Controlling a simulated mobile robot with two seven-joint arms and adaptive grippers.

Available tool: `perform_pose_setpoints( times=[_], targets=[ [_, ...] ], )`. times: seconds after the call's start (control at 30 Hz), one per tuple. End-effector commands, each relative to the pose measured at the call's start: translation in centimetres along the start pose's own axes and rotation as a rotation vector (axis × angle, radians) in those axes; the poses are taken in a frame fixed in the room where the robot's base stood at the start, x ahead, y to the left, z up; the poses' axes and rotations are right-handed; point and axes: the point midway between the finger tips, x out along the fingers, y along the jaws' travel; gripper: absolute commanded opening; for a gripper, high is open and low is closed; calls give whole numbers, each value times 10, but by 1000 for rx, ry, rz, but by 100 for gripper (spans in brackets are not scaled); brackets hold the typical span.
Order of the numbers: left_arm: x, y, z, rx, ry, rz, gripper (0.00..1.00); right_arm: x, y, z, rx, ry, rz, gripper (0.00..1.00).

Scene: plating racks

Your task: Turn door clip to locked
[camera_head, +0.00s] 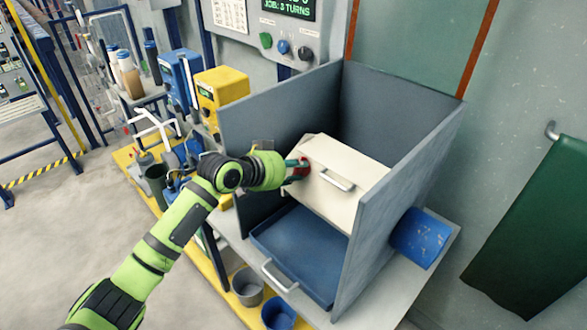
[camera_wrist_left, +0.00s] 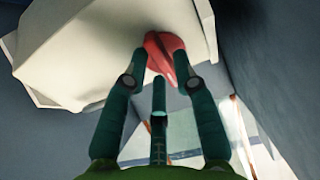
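The red door clip (camera_head: 301,168) sits at the left end of the cream door panel (camera_head: 338,182), inside a grey open-topped box. My left gripper (camera_head: 295,168) reaches it from the left. In the left wrist view, the dark green fingers (camera_wrist_left: 163,58) converge on the red clip (camera_wrist_left: 162,46), one on each side, and appear shut on it. The clip's far end is partly hidden by the fingers, and its turn angle is hard to read. The cream panel also fills the top left of the wrist view (camera_wrist_left: 75,45). My right gripper is not in view.
Grey box walls (camera_head: 405,200) stand close around the panel. A blue tray (camera_head: 300,250) with a handle lies below it. A yellow device (camera_head: 220,92) and a blue device (camera_head: 180,75) stand left of the box. A blue cylinder (camera_head: 420,238) is at the right.

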Motion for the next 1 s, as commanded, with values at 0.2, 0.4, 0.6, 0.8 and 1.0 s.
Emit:
perform_pose_setpoints(
  times=[0.2, 0.4, 0.6, 0.8, 1.0],
  targets=[
    [0, 0, 0, -2, 0, 0, 44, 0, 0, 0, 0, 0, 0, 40],
    [-4, -1, 0, -2, 0, -1, 44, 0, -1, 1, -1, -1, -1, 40],
    [-30, -1, 0, 1, 1, -3, 44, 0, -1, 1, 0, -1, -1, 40],
    [-74, -1, 1, 2, 0, -3, 44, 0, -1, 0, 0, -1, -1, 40],
    [-107, -1, 0, -1, 0, -2, 44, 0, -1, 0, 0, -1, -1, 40]
  ],
)
